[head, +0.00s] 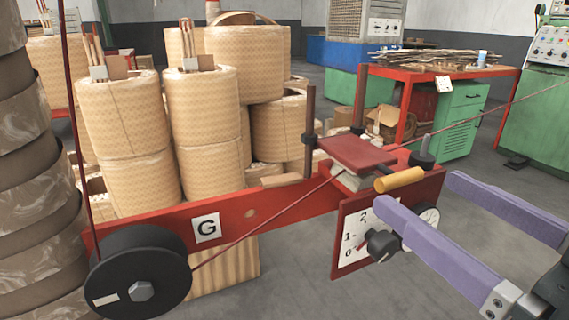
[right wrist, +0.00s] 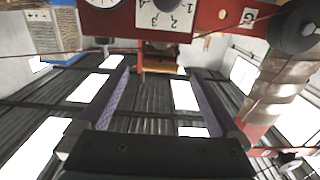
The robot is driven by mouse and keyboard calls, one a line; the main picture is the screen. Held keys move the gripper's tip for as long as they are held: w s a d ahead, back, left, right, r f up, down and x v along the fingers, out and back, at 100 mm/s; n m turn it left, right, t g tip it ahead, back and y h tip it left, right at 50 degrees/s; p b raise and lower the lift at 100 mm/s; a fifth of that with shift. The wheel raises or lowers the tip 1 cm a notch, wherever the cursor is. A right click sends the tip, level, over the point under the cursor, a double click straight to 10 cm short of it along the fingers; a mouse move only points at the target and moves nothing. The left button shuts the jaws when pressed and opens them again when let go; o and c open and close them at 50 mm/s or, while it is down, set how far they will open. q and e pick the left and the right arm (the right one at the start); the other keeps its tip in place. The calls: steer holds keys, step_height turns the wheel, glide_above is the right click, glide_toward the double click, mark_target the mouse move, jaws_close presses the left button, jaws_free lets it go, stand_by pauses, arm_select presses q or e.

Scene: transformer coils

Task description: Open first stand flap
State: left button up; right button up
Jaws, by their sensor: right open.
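The red stand flap (head: 357,152) is a flat plate on the red stand (head: 268,200), lying over a pale block. A yellow cylindrical handle (head: 400,180) sticks out at its front right. My right gripper (head: 414,190) has two long purple fingers spread wide apart, with nothing between them. Its fingertips are just below and to the right of the yellow handle, and I cannot tell whether one touches it. My left gripper is not in view.
The panel (head: 352,245) with a black knob (head: 382,245) and a gauge sits below the handle, close behind one finger. A thin red wire runs from the black pulley (head: 138,275) to the flap. Dark upright posts flank the flap. Wrapped coils (head: 125,125) stand behind left.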

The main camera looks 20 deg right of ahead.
mark_target(395, 174)
steer(key=w, duration=0.5)
steer(key=w+b, duration=0.1)
steer(key=w, duration=0.2)
steer(key=shift+a, duration=0.35)
jaws_close()
stand_by(0.4)
